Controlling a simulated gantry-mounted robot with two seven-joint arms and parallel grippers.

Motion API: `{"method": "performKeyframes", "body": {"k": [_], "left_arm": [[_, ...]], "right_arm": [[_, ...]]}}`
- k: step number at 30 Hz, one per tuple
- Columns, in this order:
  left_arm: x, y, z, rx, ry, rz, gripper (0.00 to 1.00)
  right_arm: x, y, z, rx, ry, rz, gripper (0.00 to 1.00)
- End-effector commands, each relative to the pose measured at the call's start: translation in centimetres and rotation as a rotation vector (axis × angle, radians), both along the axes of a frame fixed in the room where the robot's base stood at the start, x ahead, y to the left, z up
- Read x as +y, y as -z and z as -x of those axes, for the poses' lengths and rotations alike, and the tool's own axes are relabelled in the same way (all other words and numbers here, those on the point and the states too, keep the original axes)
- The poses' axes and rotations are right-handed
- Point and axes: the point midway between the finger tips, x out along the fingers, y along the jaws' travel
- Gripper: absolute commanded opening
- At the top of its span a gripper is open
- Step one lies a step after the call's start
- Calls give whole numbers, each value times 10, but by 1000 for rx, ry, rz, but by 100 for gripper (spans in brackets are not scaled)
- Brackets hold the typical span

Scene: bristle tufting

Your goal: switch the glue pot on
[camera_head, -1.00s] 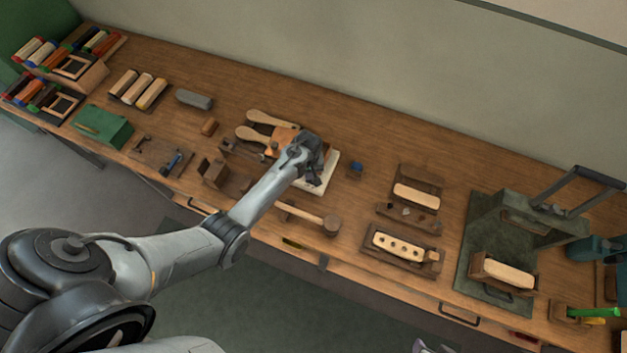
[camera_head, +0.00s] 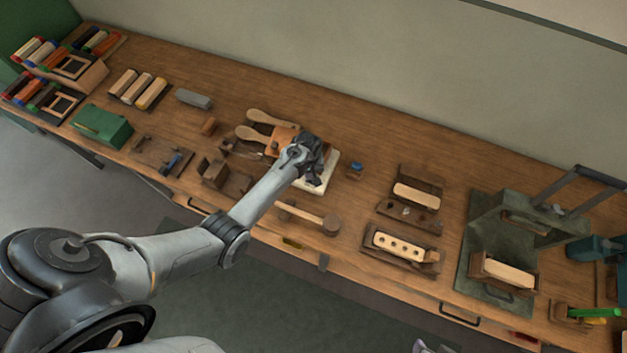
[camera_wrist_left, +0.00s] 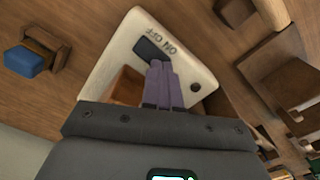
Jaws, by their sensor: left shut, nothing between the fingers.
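The glue pot has a white base (camera_head: 330,172) and an orange-brown copper part. In the left wrist view, its white base (camera_wrist_left: 112,72) carries ON and OFF lettering beside a dark switch (camera_wrist_left: 148,49). The copper part (camera_wrist_left: 127,86) shows left of my fingers. My left gripper (camera_head: 312,176) is over the base in the head view. In the left wrist view, its purple fingers (camera_wrist_left: 160,66) are shut and empty, tips at the switch's edge. I cannot tell whether they touch it. Purple tips at the head view's bottom edge (camera_head: 420,346) look like my right gripper, mostly cut off.
A small blue-topped item (camera_head: 355,170) stands just right of the base. Wooden paddles (camera_head: 262,118) lie behind the pot, and a mallet (camera_head: 331,224) lies in front. A drilled block (camera_head: 398,246) and a green press (camera_head: 482,240) stand further right. Bare bench lies behind.

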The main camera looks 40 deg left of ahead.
Motion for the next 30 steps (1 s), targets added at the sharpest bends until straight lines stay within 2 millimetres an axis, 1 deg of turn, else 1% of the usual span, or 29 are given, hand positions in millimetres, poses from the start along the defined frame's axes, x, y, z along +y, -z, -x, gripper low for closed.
{"method": "performKeyframes", "body": {"k": [30], "left_arm": [[0, 16, 0, 0, 0, 0, 0]], "right_arm": [[-1, 11, 0, 0, -4, 7, 43]]}}
